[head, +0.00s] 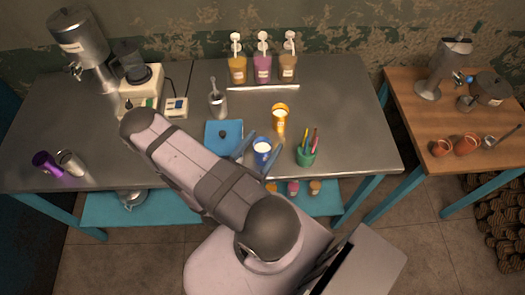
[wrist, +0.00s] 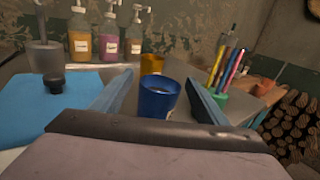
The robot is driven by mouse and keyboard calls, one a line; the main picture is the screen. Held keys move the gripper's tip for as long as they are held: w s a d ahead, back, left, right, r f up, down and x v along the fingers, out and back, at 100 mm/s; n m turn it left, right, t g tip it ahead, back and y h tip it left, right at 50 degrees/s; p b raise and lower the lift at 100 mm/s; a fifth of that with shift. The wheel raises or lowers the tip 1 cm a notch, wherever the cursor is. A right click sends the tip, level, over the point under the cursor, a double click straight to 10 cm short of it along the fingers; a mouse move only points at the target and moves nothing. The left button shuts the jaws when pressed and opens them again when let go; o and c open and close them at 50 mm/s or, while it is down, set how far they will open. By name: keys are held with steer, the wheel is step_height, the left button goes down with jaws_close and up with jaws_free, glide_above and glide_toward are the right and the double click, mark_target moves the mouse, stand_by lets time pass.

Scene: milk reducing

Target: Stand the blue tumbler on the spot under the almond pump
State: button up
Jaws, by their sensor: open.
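The blue tumbler (head: 262,158) stands upright on the metal table with pale contents inside. It also shows in the wrist view (wrist: 158,103). My gripper (head: 264,143) is open, with one finger on each side of the tumbler; in the wrist view the fingers (wrist: 159,78) flank it with gaps. Three pump bottles stand in a row at the back: a yellow one (head: 237,69), a purple one (head: 263,68) and a tan one (head: 288,67). Their labels are too small to read, so I cannot tell which is almond. A pale strip (head: 262,87) lies in front of them.
An orange tumbler (head: 280,118) stands just behind the blue one. A green pen cup (head: 306,156) is at right. A blue mat (head: 222,141) with a dark tamper-like object (wrist: 54,83) and a metal cup with a utensil (head: 217,103) are at left.

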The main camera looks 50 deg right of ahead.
steer(key=c, duration=1.4)
steer(key=shift+r, duration=0.15)
steer(key=shift+r, duration=1.05)
steer(key=shift+r+p, duration=0.85)
steer(key=shift+r, duration=3)
